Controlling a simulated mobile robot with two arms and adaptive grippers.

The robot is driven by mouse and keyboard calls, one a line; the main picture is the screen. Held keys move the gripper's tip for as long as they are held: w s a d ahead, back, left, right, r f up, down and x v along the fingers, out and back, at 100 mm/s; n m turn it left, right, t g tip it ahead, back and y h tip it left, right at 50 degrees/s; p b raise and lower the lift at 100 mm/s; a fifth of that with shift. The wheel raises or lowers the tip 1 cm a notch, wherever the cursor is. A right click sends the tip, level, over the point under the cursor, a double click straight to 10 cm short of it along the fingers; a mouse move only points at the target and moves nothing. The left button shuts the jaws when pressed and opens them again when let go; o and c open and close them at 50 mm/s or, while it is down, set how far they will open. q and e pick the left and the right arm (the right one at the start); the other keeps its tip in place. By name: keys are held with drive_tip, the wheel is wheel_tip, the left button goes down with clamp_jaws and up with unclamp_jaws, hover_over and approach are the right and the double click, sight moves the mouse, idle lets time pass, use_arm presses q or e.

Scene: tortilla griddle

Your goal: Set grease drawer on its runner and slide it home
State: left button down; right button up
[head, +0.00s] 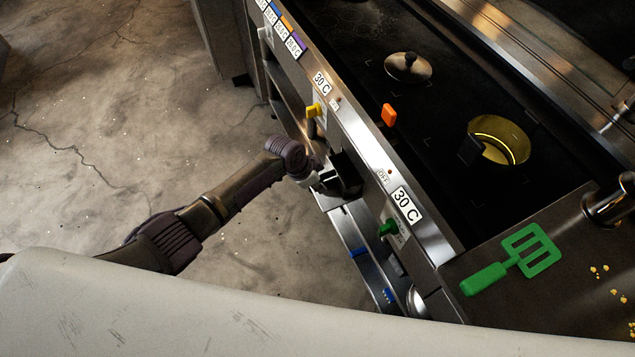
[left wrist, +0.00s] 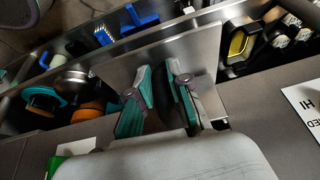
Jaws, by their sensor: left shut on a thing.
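My left gripper (head: 345,178) is at the front of the griddle (head: 400,180), just below the edge of its control panel, between the yellow and green knobs. In the left wrist view its two teal-padded fingers (left wrist: 160,98) are shut on the edge of a flat steel piece (left wrist: 200,45), which looks like the grease drawer. The steel piece lies over part of the storage compartments below. In the head view the drawer is mostly hidden by the gripper and the panel. The runner cannot be made out clearly in either view. My right gripper is not in view.
A yellow knob (head: 314,111) and a green knob (head: 388,228) stick out from the front panel near the gripper. A green spatula (head: 520,257) lies on the side surface. A blue brush (left wrist: 103,36) and other utensils sit in the lower shelf. The floor at left is clear.

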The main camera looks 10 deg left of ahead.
sight(335, 179)
use_arm(q)
drive_tip(key=shift+w+d+b, duration=0.6)
drive_tip(key=shift+w+d, duration=0.15)
drive_tip(key=shift+d, duration=0.35)
drive_tip(key=shift+w+d+b, duration=0.6)
drive_tip(key=shift+w+d, duration=0.1)
drive_tip(key=shift+d, duration=0.35)
idle(3.9)
drive_tip(key=shift+d+r, duration=0.15)
idle(0.5)
drive_tip(key=c, duration=1)
unclamp_jaws()
drive_tip(key=shift+w+d, duration=0.1)
drive_tip(key=shift+w, duration=0.05)
drive_tip(key=shift+a, duration=0.2)
drive_tip(key=v, duration=1.1)
drive_tip(key=shift+r, duration=0.35)
